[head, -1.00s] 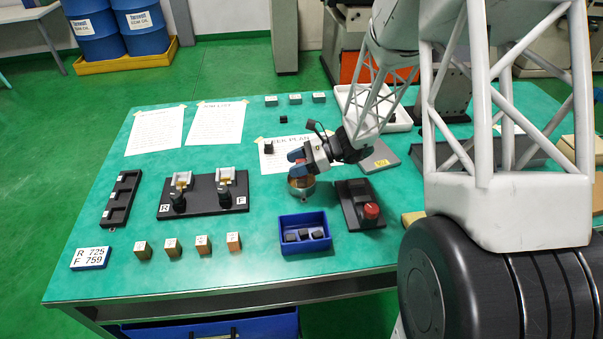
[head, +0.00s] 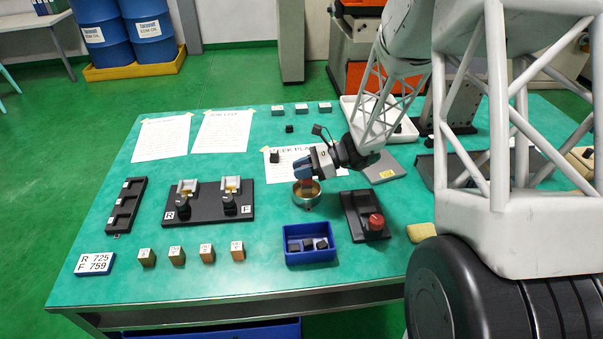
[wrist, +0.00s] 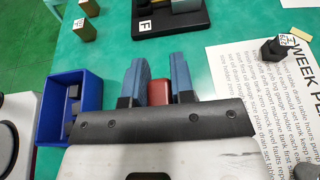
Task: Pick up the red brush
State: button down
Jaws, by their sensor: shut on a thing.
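My gripper (head: 304,172) is over the round metal cup (head: 315,200) near the middle of the bench. Its blue fingers also show in the wrist view (wrist: 159,80), shut on a red block-like piece (wrist: 158,92), which I take to be the red brush. In the head view a small reddish-brown part of the brush (head: 308,187) shows below the fingertips, at the cup's opening. The brush's lower end is hidden, so I cannot tell whether it is clear of the cup.
A blue bin (head: 310,251) with dark blocks stands in front of the cup. A black box with a red knob (head: 376,222) is to its right. The black fixture marked R and F (head: 208,213) is to the left. Several small blocks (head: 207,253) line the front.

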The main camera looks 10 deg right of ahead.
notch_tip(320, 180, up, 16)
jog(key=shift+r, duration=0.2)
dwell(0.4)
dwell(0.5)
